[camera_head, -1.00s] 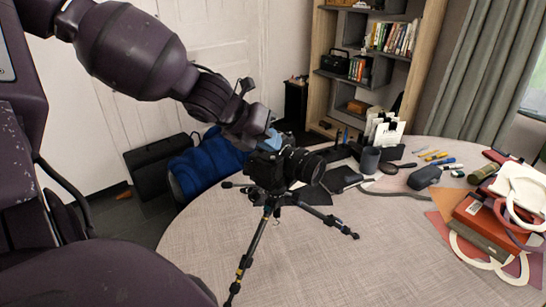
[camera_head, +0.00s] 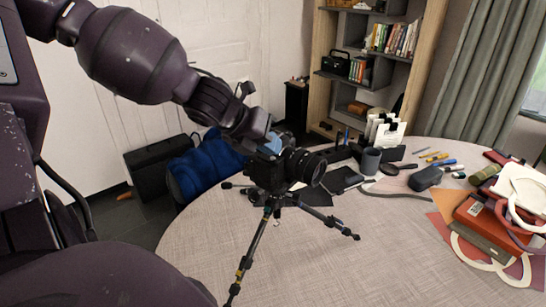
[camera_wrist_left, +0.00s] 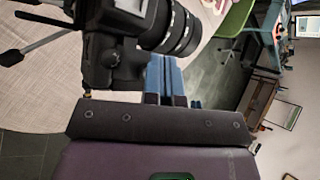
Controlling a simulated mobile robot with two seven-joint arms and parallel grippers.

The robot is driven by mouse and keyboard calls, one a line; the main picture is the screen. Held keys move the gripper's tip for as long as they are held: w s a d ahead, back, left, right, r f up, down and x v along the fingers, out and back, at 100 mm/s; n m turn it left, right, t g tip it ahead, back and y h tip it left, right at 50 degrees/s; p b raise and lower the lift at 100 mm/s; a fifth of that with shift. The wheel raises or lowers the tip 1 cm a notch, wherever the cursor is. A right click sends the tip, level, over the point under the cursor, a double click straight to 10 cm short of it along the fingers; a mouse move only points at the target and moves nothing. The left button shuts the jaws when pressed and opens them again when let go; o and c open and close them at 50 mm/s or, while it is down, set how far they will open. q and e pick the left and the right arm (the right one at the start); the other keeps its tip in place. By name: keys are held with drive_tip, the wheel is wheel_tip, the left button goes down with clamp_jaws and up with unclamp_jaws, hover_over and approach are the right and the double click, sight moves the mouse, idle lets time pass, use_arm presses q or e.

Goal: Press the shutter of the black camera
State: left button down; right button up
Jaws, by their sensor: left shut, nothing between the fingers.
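The black camera (camera_head: 268,172) stands on a small tripod (camera_head: 256,243) on the round table, its lens (camera_head: 305,167) pointing right. My left gripper (camera_head: 273,145) comes from the upper left and is shut, its blue fingertips at the top of the camera body. In the left wrist view the shut blue fingers (camera_wrist_left: 165,78) lie close beside the camera body (camera_wrist_left: 110,62) and the lens (camera_wrist_left: 178,30). I cannot tell whether they touch the camera. The shutter button is hidden. My right gripper is not in view.
The round table (camera_head: 330,270) has free room in front of the tripod. A blue bag (camera_head: 205,168) stands behind the table.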

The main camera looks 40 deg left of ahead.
use_arm(q)
drive_tip(key=shift+r, duration=0.1)
idle(0.3)
drive_tip(key=shift+r+p, duration=0.3)
drive_tip(key=shift+r, duration=0.25)
drive_tip(key=shift+r, duration=0.1)
drive_tip(key=shift+r+p, duration=0.75)
drive_tip(key=shift+r, duration=0.5)
drive_tip(key=shift+r+p, duration=0.75)
drive_tip(key=shift+r, duration=0.45)
drive_tip(key=shift+s+f, duration=0.1)
